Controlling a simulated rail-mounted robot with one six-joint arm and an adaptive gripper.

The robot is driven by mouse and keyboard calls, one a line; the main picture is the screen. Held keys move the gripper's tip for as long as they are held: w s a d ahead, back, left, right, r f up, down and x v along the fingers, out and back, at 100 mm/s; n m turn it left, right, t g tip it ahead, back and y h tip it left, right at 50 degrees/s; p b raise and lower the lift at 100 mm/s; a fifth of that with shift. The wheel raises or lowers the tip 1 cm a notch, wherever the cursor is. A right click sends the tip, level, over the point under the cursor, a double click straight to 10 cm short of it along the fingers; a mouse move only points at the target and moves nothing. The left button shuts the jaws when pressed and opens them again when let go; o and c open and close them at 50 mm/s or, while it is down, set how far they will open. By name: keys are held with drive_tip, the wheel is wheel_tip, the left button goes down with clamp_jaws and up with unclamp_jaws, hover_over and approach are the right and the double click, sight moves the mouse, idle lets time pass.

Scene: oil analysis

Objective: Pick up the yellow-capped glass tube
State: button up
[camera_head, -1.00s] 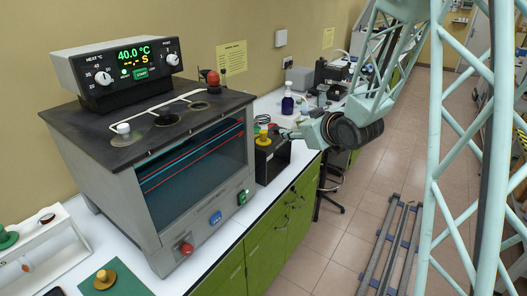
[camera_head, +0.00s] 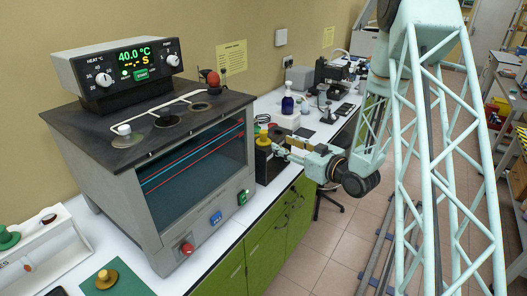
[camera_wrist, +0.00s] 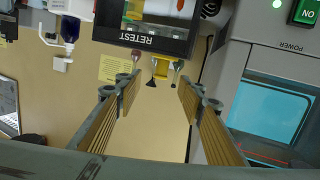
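The yellow-capped tube shows mainly by its yellow cap (camera_head: 263,134), standing up from a small dark box (camera_head: 268,165) just right of the bath. Its glass body is mostly hidden in the head view. In the wrist view, which is upside down, the yellow cap (camera_wrist: 161,68) sticks out past the edge of the box (camera_wrist: 160,40) marked RETEST. My gripper (camera_head: 283,147) is beside the box, its tips near the cap. In the wrist view my gripper (camera_wrist: 158,92) is open and empty, with the cap beyond its tips and roughly centred between the fingers.
The grey bath (camera_head: 190,190) stands close left of the box and shows at right in the wrist view (camera_wrist: 240,65). A blue bottle (camera_head: 288,103) stands behind the box. A yellow-brown knobbed piece (camera_head: 104,278) rests on a green mat at front left. The wall is behind.

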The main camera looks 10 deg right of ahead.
sight(266, 137)
drive_tip(key=shift+s+d+f+t+y, duration=0.15)
drive_tip(key=shift+s+f+t+y, duration=0.35)
drive_tip(key=shift+f, duration=0.4)
drive_tip(key=x, duration=0.8)
drive_tip(key=shift+w+p, duration=0.25)
drive_tip(key=shift+p, duration=0.05)
drive_tip(key=shift+a, duration=0.25)
drive_tip(key=shift+x, duration=2.55)
drive_tip(key=shift+d+r, duration=0.15)
drive_tip(key=shift+c, duration=0.8)
clamp_jaws()
